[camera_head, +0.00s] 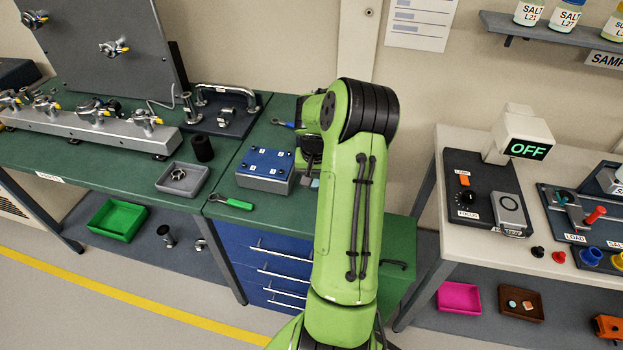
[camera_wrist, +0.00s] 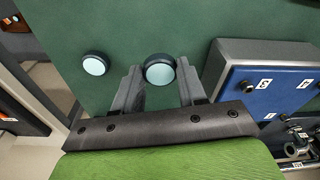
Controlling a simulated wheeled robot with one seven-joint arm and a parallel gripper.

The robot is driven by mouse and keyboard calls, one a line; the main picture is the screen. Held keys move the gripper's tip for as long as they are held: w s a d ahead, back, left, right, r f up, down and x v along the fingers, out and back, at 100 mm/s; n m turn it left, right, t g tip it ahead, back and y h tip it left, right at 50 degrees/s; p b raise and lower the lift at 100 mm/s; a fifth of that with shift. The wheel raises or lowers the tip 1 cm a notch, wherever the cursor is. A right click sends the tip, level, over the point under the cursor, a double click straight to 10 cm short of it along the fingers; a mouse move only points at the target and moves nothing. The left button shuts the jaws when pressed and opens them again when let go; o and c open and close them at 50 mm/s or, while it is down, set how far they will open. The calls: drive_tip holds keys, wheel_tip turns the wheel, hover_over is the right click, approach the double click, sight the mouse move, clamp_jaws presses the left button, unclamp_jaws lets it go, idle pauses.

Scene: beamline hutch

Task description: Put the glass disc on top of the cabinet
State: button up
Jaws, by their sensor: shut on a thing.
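In the wrist view my gripper (camera_wrist: 160,84) is shut on a round glass disc (camera_wrist: 159,70) with a dark rim and pale blue face, held at the fingertips. The disc is over the green top of the cabinet (camera_wrist: 150,25); I cannot tell whether it touches it. A second, similar disc (camera_wrist: 94,64) lies on the green top to the left, apart from the gripper. In the head view the cabinet (camera_head: 265,258) has blue drawers, and my gripper (camera_head: 311,176) is low over its top, partly hidden by my arm. The second disc is hidden there.
A blue-topped box (camera_head: 265,165) stands close beside my gripper. A green-handled tool (camera_head: 233,202) lies at the cabinet's front edge. A green bench (camera_head: 110,165) with a grey tray (camera_head: 182,179) adjoins on the left. A white table (camera_head: 480,150) with instruments stands on the right.

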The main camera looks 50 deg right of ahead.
sight(314, 185)
drive_tip(key=f, duration=0.4)
drive_tip(key=shift+w+f, duration=0.1)
drive_tip(key=shift+w, duration=0.1)
drive_tip(key=shift+f+b, duration=0.2)
drive_tip(key=shift+b, duration=0.15)
drive_tip(key=o, duration=1)
drive_tip(key=r, duration=0.4)
drive_tip(key=a+r+p, duration=0.1)
drive_tip(key=r, duration=0.7)
drive_tip(key=shift+s+a+r+p, duration=0.1)
drive_tip(key=shift+s+a+p, duration=0.05)
drive_tip(key=shift+s+p, duration=0.25)
drive_tip(key=shift+a+r, duration=0.1)
drive_tip(key=shift+r, duration=0.05)
